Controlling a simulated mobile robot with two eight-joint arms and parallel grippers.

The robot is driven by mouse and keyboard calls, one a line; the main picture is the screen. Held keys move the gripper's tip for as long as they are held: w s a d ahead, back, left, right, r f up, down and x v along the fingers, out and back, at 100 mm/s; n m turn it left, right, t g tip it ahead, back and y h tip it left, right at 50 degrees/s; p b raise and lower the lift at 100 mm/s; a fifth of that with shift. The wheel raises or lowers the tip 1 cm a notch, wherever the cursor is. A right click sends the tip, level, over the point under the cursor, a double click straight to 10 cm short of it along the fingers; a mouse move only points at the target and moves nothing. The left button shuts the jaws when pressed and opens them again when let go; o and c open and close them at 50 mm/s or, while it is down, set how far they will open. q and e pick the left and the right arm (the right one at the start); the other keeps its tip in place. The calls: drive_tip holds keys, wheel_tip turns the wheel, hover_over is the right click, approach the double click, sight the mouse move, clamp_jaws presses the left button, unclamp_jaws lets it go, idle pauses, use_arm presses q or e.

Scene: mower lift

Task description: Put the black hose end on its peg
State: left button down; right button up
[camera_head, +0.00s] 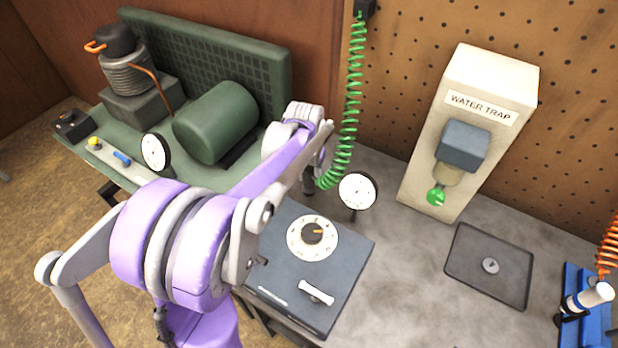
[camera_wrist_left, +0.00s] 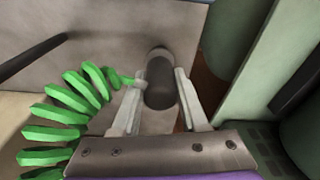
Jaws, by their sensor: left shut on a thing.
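The black hose end (camera_wrist_left: 160,85) is a dark, short cylinder between the fingers of my left gripper (camera_wrist_left: 158,98) in the left wrist view. A green coiled hose (camera_wrist_left: 68,100) joins it from the left side. In the head view the green coiled hose (camera_head: 351,105) hangs from a black block at the top and runs down to my left gripper (camera_head: 312,172), which is shut on the hose end and partly hidden behind my arm. I cannot make out the peg in either view. My right gripper is not in view.
A round gauge (camera_head: 358,191) stands just right of the gripper, behind a grey dial box (camera_head: 340,262). A green motor unit (camera_head: 215,122) is to the left. A water trap (camera_head: 470,125) and a dark tray (camera_head: 462,270) are to the right. The grey bench between them is clear.

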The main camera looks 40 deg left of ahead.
use_arm(q)
drive_tip(key=shift+f, duration=0.5)
drive_tip(key=shift+f, duration=0.1)
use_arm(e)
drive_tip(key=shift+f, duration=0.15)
use_arm(q)
drive_tip(key=shift+c, duration=2.2)
unclamp_jaws()
drive_tip(key=shift+r, duration=0.25)
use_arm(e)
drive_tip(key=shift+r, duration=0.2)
use_arm(q)
drive_tip(key=r, duration=0.4)
drive_tip(key=s+r, duration=0.1)
drive_tip(key=r, duration=0.2)
drive_tip(key=r+p, duration=0.1)
drive_tip(key=r, duration=0.3)
drive_tip(key=shift+s+d+r, duration=0.2)
drive_tip(key=shift+r, duration=0.15)
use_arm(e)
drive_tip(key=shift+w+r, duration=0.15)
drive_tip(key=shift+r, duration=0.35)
